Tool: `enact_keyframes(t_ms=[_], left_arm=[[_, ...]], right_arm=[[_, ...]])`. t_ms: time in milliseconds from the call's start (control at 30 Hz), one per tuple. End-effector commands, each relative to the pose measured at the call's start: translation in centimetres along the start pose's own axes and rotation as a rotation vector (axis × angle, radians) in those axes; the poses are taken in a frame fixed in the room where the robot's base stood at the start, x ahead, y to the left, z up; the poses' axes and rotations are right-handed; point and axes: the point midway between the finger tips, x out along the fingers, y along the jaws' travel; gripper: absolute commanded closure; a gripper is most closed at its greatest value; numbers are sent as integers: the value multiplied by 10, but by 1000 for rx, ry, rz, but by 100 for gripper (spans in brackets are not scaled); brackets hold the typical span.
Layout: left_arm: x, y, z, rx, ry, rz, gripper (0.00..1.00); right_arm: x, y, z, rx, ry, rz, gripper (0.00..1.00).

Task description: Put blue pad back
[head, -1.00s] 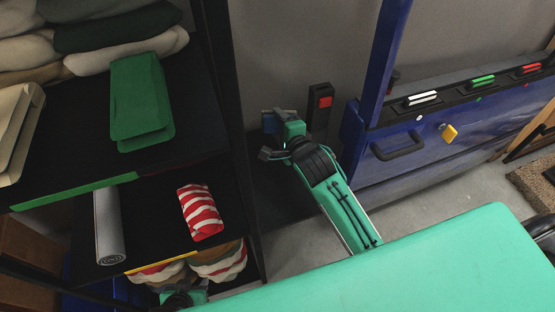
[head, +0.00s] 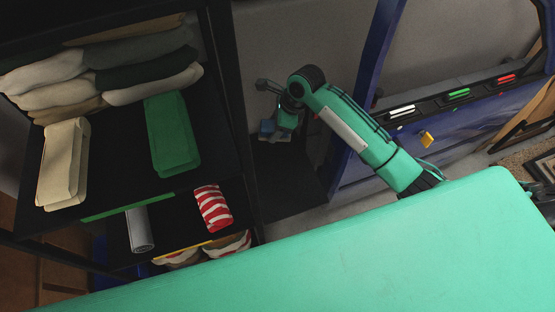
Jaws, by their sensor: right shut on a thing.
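My right arm reaches from the green body edge toward the back, beside the shelf rack. Its right gripper (head: 277,125) points down over a dark area between the rack and the blue car door. A small blue piece, which looks like the blue pad (head: 266,128), shows at its jaws, and the gripper is shut on it. The pad is small and partly hidden by the gripper, so its exact tilt and any contact below cannot be told. My left gripper is not in view.
The black shelf rack (head: 232,100) stands left, with a green pack (head: 172,133), a beige pack (head: 63,165), a striped pack (head: 213,207) and a grey roll (head: 139,230). The blue car door (head: 462,130) stands right, with a yellow tag (head: 427,139) on it.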

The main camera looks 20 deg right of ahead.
Motion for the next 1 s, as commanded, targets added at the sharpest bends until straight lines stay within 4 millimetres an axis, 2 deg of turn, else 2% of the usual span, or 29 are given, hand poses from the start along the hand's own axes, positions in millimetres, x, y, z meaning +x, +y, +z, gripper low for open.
enact_keyframes(t_ms=[100,200,267,700,833,1000], left_arm=[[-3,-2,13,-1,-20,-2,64],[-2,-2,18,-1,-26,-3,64],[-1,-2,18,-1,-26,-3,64],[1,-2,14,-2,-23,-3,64],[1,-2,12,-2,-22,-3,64],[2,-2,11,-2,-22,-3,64]], right_arm=[[-9,1,-2,13,0,26,62],[-2,2,-6,17,1,37,62],[8,3,-11,18,2,39,62],[114,7,-54,17,1,37,62],[133,8,-61,16,-1,35,62],[143,8,-65,15,-2,35,62]])
